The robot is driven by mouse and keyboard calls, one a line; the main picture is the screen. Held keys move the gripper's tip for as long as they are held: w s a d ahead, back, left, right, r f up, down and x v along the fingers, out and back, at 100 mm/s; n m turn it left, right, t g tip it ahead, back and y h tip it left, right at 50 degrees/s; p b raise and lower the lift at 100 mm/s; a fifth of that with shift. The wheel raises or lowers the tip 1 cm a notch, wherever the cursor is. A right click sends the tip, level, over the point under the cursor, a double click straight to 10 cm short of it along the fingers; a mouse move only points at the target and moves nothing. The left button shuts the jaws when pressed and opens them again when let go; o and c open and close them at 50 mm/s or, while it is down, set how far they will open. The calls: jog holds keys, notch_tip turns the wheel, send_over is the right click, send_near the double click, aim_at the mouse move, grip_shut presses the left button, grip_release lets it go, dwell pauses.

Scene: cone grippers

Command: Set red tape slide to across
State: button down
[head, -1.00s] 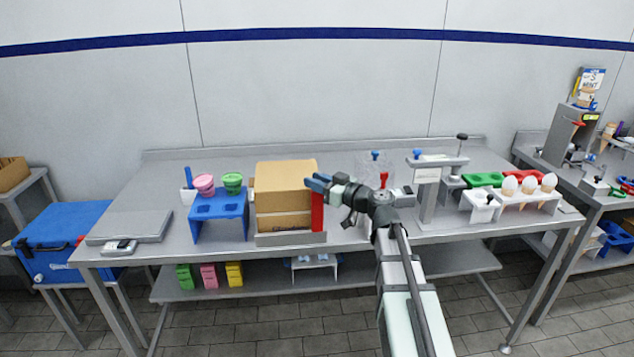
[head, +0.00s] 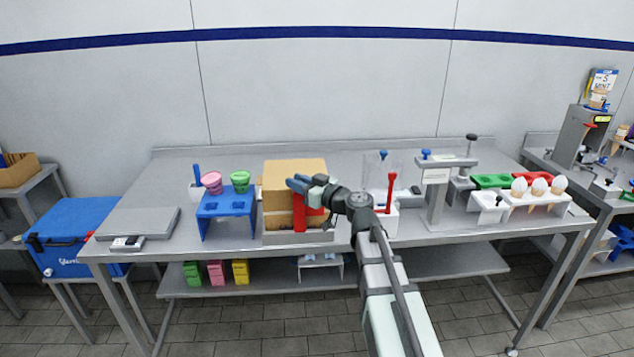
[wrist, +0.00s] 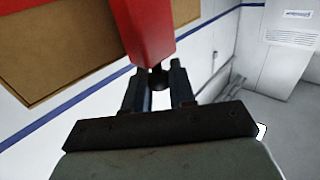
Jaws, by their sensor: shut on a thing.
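The red tape slide (head: 300,212) stands upright at the front of the cardboard box (head: 280,222), right of the box's middle. It covers part of the box's front face. In the wrist view the red slide (wrist: 145,30) comes down from the top, with a small dark knob (wrist: 158,78) at its lower end. My gripper (wrist: 157,82) has its two dark fingers closed around that knob. In the head view my gripper (head: 299,185) is at the slide's upper part and hides some of it.
A blue rack (head: 226,209) with pink and green cups stands left of the box. A grey scale (head: 138,222) lies further left. Right of my arm are a white holder with a red lever (head: 391,190), a grey stand (head: 438,195) and a cone rack (head: 535,199).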

jog(key=a, duration=0.9)
jog(key=shift+w+r, duration=0.15)
jog(key=shift+r, duration=0.15)
jog(key=c, duration=1.1)
grip_release()
jog(key=shift+a, duration=0.1)
jog(key=shift+o, duration=0.2)
jog(key=shift+f, duration=0.1)
jog(key=v, duration=1.4)
